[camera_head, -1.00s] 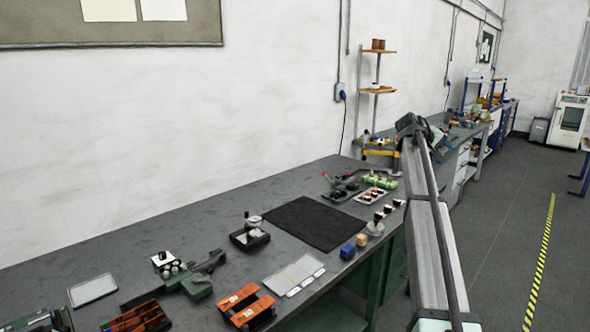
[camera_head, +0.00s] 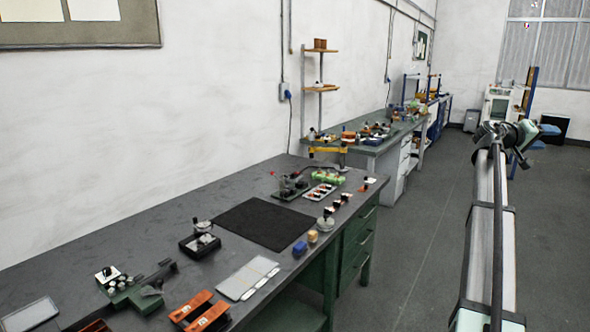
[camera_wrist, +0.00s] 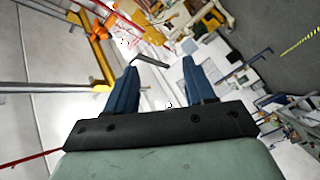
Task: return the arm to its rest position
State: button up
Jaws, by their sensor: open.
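My gripper (camera_wrist: 160,80) shows in the wrist view with its two blue fingers apart and nothing between them. In the head view my arm stretches up the right side, over the floor and clear of the workbench (camera_head: 150,222). The end of the arm (camera_head: 505,135) is small and far off there, so its fingers are hard to make out. The wrist view is tilted and shows shelving and a bench beyond the fingers.
A black mat (camera_head: 262,223) lies on the workbench among small tools and parts. Orange trays (camera_head: 200,312) and a white panel (camera_head: 247,277) are near its front edge. A shelf stand (camera_head: 320,88) rises behind. Open floor (camera_head: 420,225) lies between bench and arm.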

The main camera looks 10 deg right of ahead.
jog(key=w+a+f+n+t+y, duration=0.15)
jog(key=a+f, duration=0.25)
jog(key=f, duration=0.8)
jog(key=w+a+f+y, duration=0.2)
jog(key=a+f, duration=0.2)
jog(key=f, duration=0.8)
jog(key=w+a+f+n+t+y, duration=0.1)
jog(key=w+a+f, duration=0.15)
jog(key=f, duration=0.85)
jog(key=s+a+f+n+g+y, duration=0.1)
jog(key=s+a+f+y, duration=0.15)
jog(key=a+f, duration=1.05)
jog(key=s+a+f+n+y, duration=0.25)
jog(key=a+f, duration=0.75)
jog(key=f, duration=0.8)
jog(key=s+a+f+g+y, duration=0.3)
jog(key=s+a+f+y, duration=0.2)
jog(key=s+a+f, duration=1.45)
jog(key=s+a+f+g+y, duration=0.1)
jog(key=s+a+f+g, duration=0.1)
jog(key=s+a, duration=0.6)
jog(key=s+a+f+n+g+y, duration=0.1)
jog(key=s+a+f+g+y, duration=0.1)
jog(key=s+a, duration=0.6)
jog(key=s, duration=0.6)
jog(key=shift+s+a+f, duration=0.15)
jog(key=shift+s+f, duration=0.15)
jog(key=shift+s, duration=0.05)
